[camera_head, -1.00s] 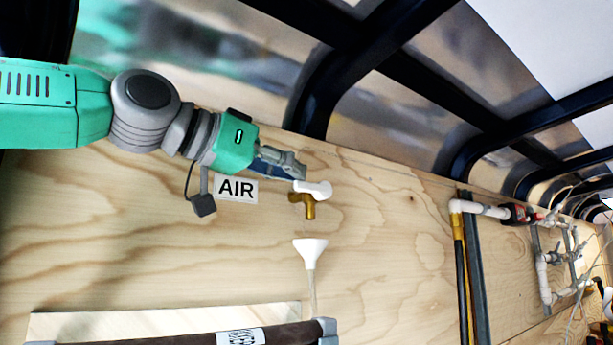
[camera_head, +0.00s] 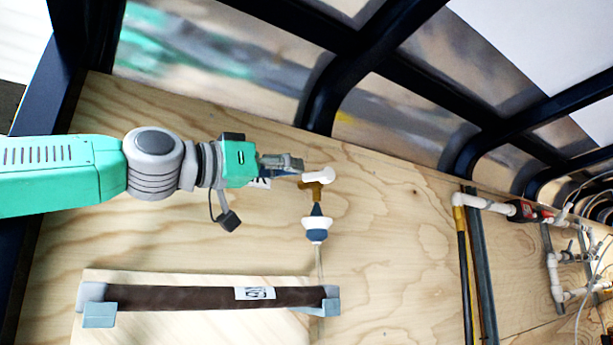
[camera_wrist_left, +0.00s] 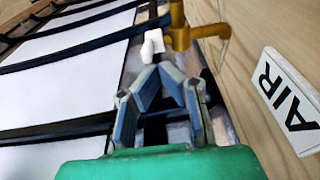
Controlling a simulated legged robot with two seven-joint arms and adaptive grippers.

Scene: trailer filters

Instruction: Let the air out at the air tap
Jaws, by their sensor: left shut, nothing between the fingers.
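The brass air tap (camera_head: 317,191) is on the plywood wall, with a white handle (camera_head: 319,175) at its top. My left gripper (camera_head: 299,164) is shut and empty just left of the handle. In the left wrist view the closed fingertips (camera_wrist_left: 163,70) point at the white handle (camera_wrist_left: 153,44) and brass tap (camera_wrist_left: 183,32); I cannot tell whether they touch. A dark blue cone shape (camera_head: 317,211) fills the space between the tap outlet and the white funnel (camera_head: 317,224), and blue shows below the funnel's rim. My right gripper is not in view.
The AIR sign (camera_wrist_left: 292,100) is beside the tap, mostly hidden by my gripper in the head view. A brown tube (camera_head: 200,297) in grey brackets is below. White pipes (camera_head: 485,204) run at the right. Dark frame ribs arch above.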

